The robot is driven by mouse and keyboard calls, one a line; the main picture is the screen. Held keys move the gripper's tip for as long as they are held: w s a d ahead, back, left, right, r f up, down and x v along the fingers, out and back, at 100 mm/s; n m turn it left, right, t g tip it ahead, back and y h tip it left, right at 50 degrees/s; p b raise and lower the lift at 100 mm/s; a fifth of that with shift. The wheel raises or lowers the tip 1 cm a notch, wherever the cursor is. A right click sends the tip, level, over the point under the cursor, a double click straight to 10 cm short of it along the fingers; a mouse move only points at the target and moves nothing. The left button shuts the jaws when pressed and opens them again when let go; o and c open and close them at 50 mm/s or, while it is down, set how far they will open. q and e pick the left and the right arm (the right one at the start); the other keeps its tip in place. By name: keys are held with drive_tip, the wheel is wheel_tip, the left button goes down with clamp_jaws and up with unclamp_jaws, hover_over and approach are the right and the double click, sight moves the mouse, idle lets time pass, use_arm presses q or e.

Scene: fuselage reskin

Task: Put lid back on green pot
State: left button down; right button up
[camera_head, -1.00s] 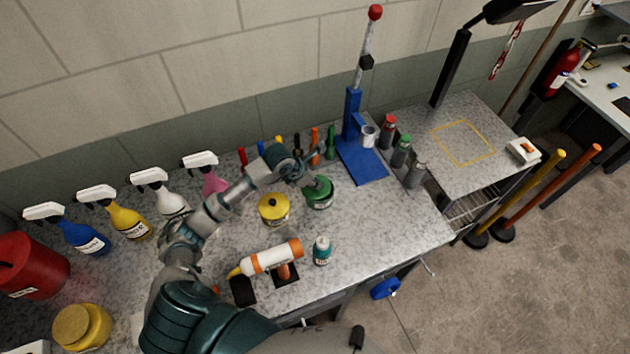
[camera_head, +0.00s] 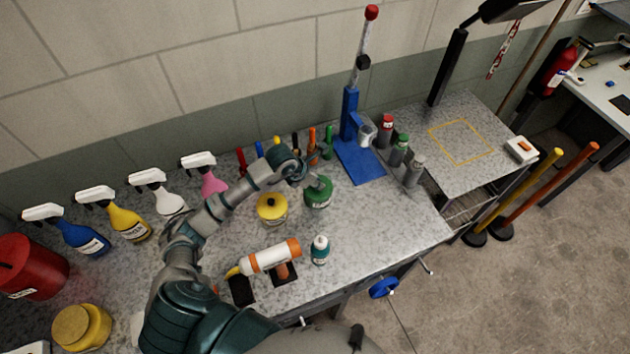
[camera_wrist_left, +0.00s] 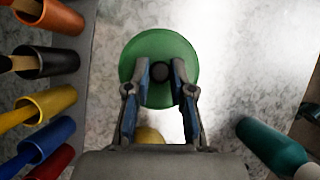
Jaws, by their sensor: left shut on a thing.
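The green pot (camera_head: 318,195) stands on the speckled bench to the right of the yellow pot. My left gripper (camera_head: 316,168) is right over it. In the left wrist view the gripper (camera_wrist_left: 160,78) is shut on the dark knob of the round green lid (camera_wrist_left: 160,48), with a finger on each side. The lid covers the view of the pot's mouth, and I cannot tell whether it rests on the rim or hangs just above it. My right gripper is not in view.
The yellow pot (camera_head: 272,207) stands close on the left. Behind stand coloured tool holders (camera_wrist_left: 48,104) and the blue press (camera_head: 358,160). The bench right of the green pot is clear.

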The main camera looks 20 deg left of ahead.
use_arm(q)
drive_tip(key=shift+d, duration=0.25)
drive_tip(key=shift+d+r, duration=0.15)
drive_tip(key=shift+d, duration=0.4)
drive_tip(key=shift+a, duration=0.25)
drive_tip(key=shift+a+f, duration=0.2)
drive_tip(key=shift+a, duration=0.55)
drive_tip(key=shift+a+b, duration=0.15)
drive_tip(key=shift+b, duration=0.2)
drive_tip(key=shift+d, duration=0.25)
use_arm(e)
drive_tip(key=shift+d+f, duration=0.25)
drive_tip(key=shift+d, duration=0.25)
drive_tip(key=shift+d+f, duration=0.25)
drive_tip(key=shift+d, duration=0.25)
use_arm(q)
drive_tip(key=shift+a+f, duration=0.2)
drive_tip(key=shift+a, duration=0.05)
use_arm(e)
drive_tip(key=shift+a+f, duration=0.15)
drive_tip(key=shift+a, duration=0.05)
